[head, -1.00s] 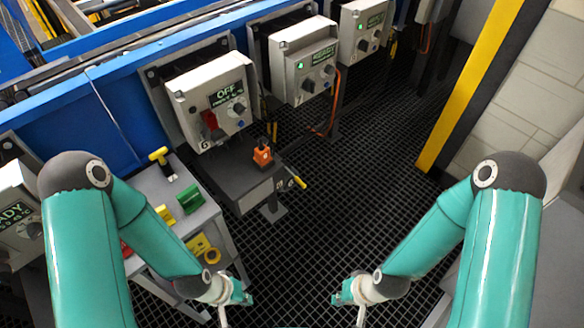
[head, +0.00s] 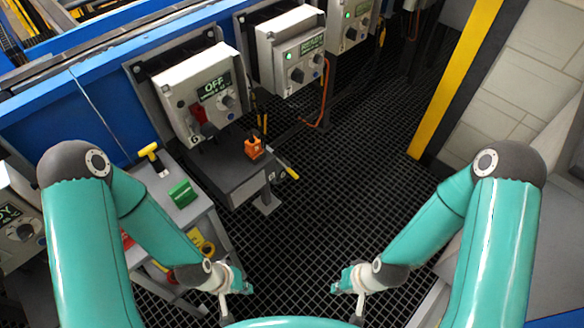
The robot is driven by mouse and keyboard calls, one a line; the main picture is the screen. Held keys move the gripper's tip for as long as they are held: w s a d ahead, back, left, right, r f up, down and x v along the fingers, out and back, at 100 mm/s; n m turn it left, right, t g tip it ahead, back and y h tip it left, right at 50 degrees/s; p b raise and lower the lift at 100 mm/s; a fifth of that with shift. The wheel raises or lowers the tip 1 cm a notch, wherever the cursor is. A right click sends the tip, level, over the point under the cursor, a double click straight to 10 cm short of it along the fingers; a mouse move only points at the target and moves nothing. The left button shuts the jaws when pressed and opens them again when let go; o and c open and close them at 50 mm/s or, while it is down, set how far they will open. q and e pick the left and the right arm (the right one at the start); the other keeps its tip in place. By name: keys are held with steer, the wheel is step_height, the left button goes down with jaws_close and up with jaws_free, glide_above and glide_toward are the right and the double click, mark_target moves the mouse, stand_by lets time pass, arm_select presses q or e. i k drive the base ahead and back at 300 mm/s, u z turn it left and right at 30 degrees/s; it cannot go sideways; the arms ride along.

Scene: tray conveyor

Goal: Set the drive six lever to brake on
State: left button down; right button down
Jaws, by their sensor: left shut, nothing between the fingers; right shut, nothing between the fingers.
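The grey drive box (head: 203,97) at upper left has a display reading OFF, a red switch handle (head: 198,113) and a dark knob (head: 227,101). Below it is a dark drive unit (head: 235,176) with an orange part (head: 254,148) on top. A short lever with a yellow grip (head: 287,168) sticks out from the unit's right side, beside a small round mark too small to read. My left gripper (head: 238,288) is shut and empty, low in the picture, well apart from the lever. My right gripper (head: 342,287) is also shut and empty, apart from everything.
A grey cart (head: 192,212) at left carries a yellow-handled tool (head: 150,152) and a green block (head: 182,193), with yellow items lower down. More control boxes (head: 291,53) with green lights stand further back. The grating floor (head: 350,180) between is clear.

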mark_target(290, 170)
steer(key=z, duration=1.2)
steer(key=i, duration=0.15)
steer(key=u, duration=2.95)
steer(key=k, duration=1.35)
steer(key=z, duration=0.25)
steer(key=i, duration=1)
steer(key=z, duration=0.15)
